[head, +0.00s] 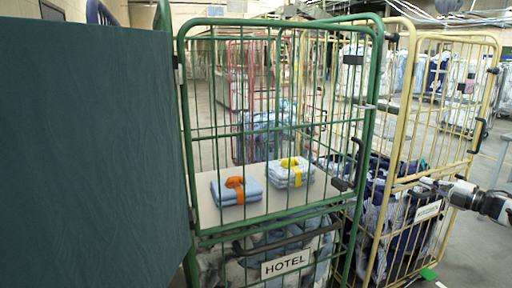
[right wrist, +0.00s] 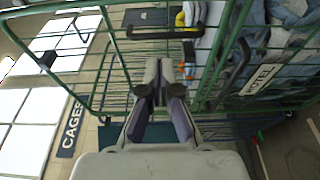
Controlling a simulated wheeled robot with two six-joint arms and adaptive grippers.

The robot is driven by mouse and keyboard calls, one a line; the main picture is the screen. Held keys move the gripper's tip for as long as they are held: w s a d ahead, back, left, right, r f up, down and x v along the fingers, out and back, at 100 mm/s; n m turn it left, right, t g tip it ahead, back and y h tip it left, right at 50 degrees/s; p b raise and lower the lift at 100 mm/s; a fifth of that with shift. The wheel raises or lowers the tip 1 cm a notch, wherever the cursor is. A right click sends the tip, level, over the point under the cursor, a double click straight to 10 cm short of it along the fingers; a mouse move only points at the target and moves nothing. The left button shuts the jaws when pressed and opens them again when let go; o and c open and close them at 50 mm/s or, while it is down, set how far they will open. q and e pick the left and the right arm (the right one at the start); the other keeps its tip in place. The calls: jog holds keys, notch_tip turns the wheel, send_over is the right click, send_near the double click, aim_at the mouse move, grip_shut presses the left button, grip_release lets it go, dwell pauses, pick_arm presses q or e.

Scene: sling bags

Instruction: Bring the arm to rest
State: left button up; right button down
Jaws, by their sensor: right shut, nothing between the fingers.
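My right gripper (head: 424,183) reaches in from the right edge of the head view, in front of the yellow cage on the right. It is shut and empty. In the right wrist view its fingers (right wrist: 162,72) lie together, with green cage bars beyond them. My right arm (head: 480,199) runs out of the picture at the right. My left gripper is not in view.
A green cage (head: 187,130) with a HOTEL sign (head: 285,264) stands in the middle. Folded blue slings with an orange strap (head: 236,190) and pale ones with a yellow strap (head: 291,173) lie on its shelf. A yellow cage (head: 443,38) stands right; a dark green cover (head: 90,150) fills the left.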

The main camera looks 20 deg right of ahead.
jog(key=w+a+f+n+g+y, duration=0.1)
jog(key=w+a+f+g+y, duration=0.15)
jog(key=w+a, duration=0.45)
jog(key=w+a+f+n+g+y, duration=0.1)
jog(key=w+a+f, duration=0.2)
jog(key=a, duration=0.7)
jog(key=w+a+f+n+g+y, duration=0.1)
jog(key=w+a+f+g+y, duration=0.1)
jog(key=w+a, duration=0.5)
jog(key=s+a+f+m+g, duration=0.1)
jog(key=a+f+m, duration=0.2)
jog(key=a+f, duration=0.65)
jog(key=s+a+f+m+g, duration=0.2)
jog(key=a+f, duration=0.2)
jog(key=a, duration=1)
jog(key=s+a+f+m+g+h, duration=0.25)
jog(key=s+a+f+m, duration=0.65)
jog(key=s+a+f, duration=0.55)
jog(key=s+f+m+g+h, duration=0.25)
jog(key=s+f, duration=0.25)
jog(key=s, duration=0.8)
jog(key=s+d+m+g+h, duration=0.2)
jog(key=s+d+m, duration=0.1)
jog(key=s, duration=0.3)
jog(key=s+d+m+g+h, duration=0.2)
jog(key=s+d+m, duration=0.2)
jog(key=s, duration=0.3)
jog(key=shift+s+d+r, duration=0.15)
jog(key=shift+r, duration=0.25)
